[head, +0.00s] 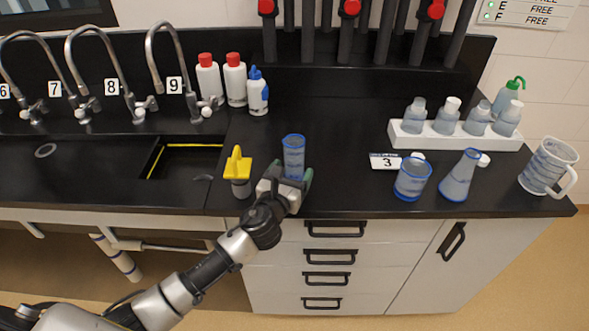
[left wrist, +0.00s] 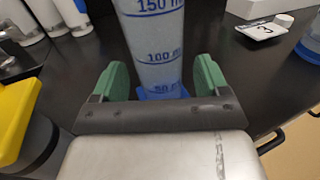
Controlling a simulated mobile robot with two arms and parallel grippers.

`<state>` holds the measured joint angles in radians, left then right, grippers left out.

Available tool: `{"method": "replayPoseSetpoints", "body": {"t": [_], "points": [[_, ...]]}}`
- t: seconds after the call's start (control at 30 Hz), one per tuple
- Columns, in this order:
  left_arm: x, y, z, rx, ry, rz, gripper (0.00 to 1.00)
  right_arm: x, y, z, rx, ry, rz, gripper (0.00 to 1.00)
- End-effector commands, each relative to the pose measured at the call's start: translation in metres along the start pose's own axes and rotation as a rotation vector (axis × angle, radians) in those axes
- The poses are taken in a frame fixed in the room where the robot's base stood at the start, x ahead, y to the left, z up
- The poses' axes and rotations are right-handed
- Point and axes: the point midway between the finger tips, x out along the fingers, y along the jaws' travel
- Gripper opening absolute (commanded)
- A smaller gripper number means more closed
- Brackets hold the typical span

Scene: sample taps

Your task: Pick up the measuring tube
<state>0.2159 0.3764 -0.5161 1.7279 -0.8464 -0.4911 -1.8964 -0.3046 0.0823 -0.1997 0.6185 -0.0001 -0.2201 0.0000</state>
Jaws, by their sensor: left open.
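The measuring tube (head: 293,155) is a clear, blue-rimmed graduated cylinder standing upright on the black counter. In the left wrist view the tube (left wrist: 155,45) shows its 150, 100 and 50 ml marks and a blue base. My left gripper (head: 290,180) is at the tube's near side, low by its base. Its green fingers (left wrist: 152,80) stand open, one on each side of the tube, with a gap showing on both sides. The tube's lower part is partly hidden behind the gripper in the head view. My right gripper is not in view.
A yellow-topped grey container (head: 238,172) stands close left of the gripper. Red-capped white bottles (head: 235,82) and a blue-capped bottle (head: 257,95) stand behind. A beaker (head: 412,180), flask (head: 459,178) and jug (head: 546,168) stand right. Counter between tube and card (head: 384,161) is clear.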

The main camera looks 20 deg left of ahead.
Motion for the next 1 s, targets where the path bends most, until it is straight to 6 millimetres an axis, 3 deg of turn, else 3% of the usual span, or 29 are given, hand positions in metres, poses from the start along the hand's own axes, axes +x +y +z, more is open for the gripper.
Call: {"method": "replayPoseSetpoints", "body": {"t": [0.13,0.4,0.73,1.0], "points": [[0.016,0.000,0.000,-0.001,0.001,0.001,0.75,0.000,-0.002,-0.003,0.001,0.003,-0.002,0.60],[0.017,0.000,0.000,-0.001,0.001,0.000,0.73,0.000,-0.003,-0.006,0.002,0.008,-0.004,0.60],[0.017,0.000,0.000,-0.001,0.001,0.000,0.23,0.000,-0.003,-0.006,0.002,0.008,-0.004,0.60],[0.017,0.000,0.001,-0.001,0.000,0.000,0.22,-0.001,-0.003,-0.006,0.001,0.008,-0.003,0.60]]}}
